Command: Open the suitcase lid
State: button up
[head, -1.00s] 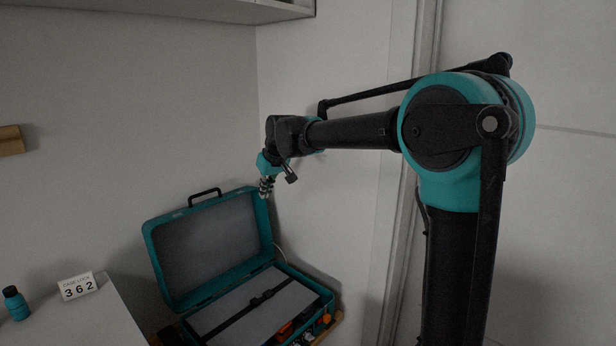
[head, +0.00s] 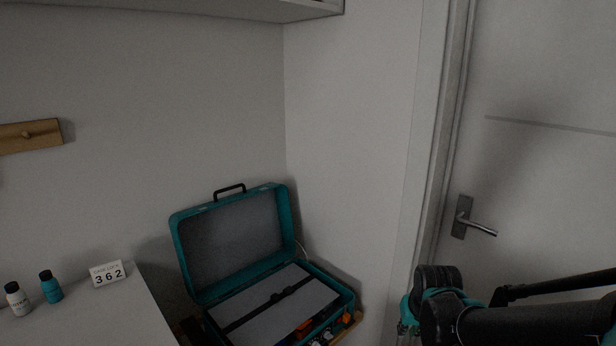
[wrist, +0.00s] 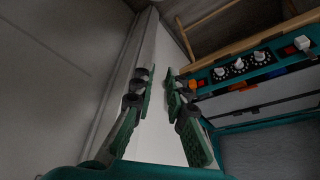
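The teal suitcase (head: 200,314) stands in the corner at the lower middle of the head view. Its lid (head: 232,240) is raised and leans back near the wall, with a black handle (head: 229,191) on its top edge. Grey panels and a black strap (head: 268,306) show in the base. In the wrist view, the suitcase's front (wrist: 228,87) with knobs is at the right. My gripper (wrist: 159,80) has its two fingers apart with nothing between them. It is clear of the lid, to the right of the suitcase; its fingertips are hard to see in the head view.
A white surface (head: 92,318) at the left holds a sign reading 362 (head: 107,274), a teal bottle (head: 50,286) and a white bottle (head: 17,299). A door with a metal handle (head: 470,219) is at the right. A shelf (head: 250,8) hangs above.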

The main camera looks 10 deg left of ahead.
aim_at(221, 245)
jog(key=k+u, duration=0.1)
jog(key=u, duration=0.75)
